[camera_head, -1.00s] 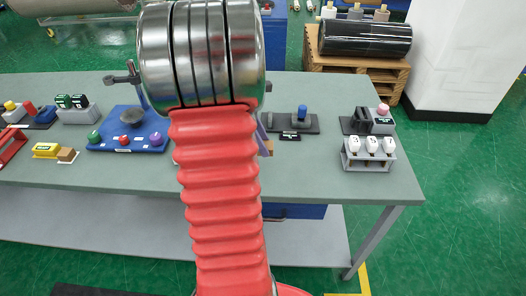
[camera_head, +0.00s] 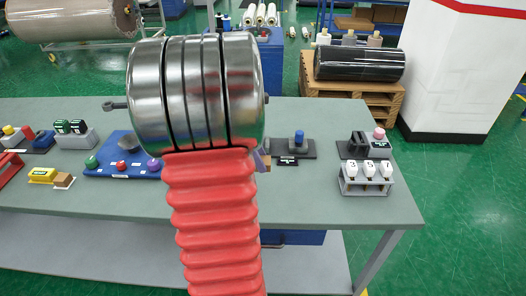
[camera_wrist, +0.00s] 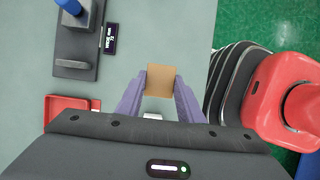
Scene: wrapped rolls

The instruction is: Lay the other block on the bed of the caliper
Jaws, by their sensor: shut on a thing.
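My gripper (camera_wrist: 160,98) has two purple fingers shut on a tan block (camera_wrist: 160,81), seen in the wrist view over the grey-green table. In the head view my arm hides most of the gripper; a bit of the block (camera_head: 267,163) shows at its right side. A dark fixture with a blue knob (camera_head: 298,137), which may be the caliper, stands on the table right of my arm. In the wrist view its dark base (camera_wrist: 75,43) is up and left of the held block, apart from it.
A brown block (camera_head: 63,180) lies beside the yellow one. A blue board with knobs (camera_head: 125,166) is left of my arm. A rack of white numbered pieces (camera_head: 366,186) stands at the right. A red tray (camera_wrist: 58,103) is near the gripper. Bare table lies between fixture and rack.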

